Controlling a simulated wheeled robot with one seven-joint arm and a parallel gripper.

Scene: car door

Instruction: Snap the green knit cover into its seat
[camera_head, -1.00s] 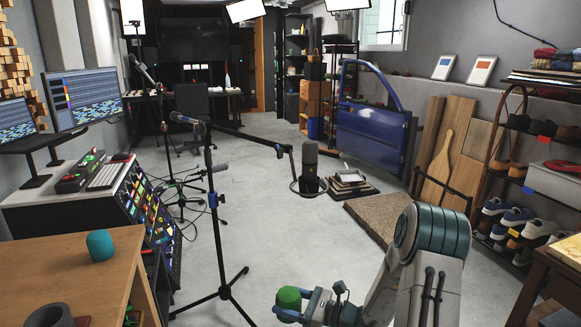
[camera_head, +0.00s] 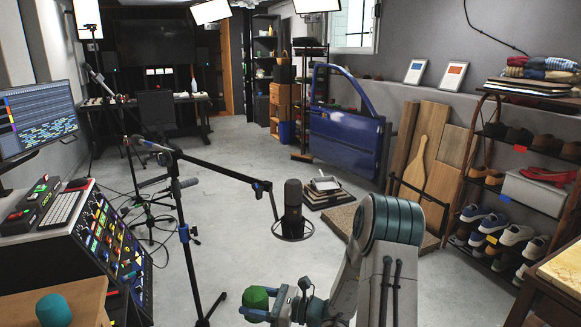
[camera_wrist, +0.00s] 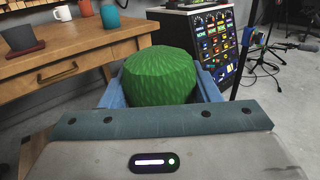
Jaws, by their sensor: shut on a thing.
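The green knit cover (camera_wrist: 160,75) is a rounded, ribbed dome in the middle of the wrist view. It also shows low in the head view (camera_head: 258,298). My gripper (camera_wrist: 160,92) is shut on it, with a blue finger on each side; in the head view my gripper (camera_head: 262,306) holds it in the air above the floor. The underside of the cover is hidden. A dark studio microphone (camera_head: 293,200) hangs in a ring on a boom arm, beyond my gripper and apart from it. I cannot tell which thing is the cover's seat.
A microphone stand (camera_head: 190,250) with spread legs is left of my gripper. A mixing console (camera_head: 100,235) and a wooden table (camera_head: 75,300) are at left. A blue car door (camera_head: 345,140) stands at the back right. A shoe rack (camera_head: 500,240) is at right. Grey floor lies open between.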

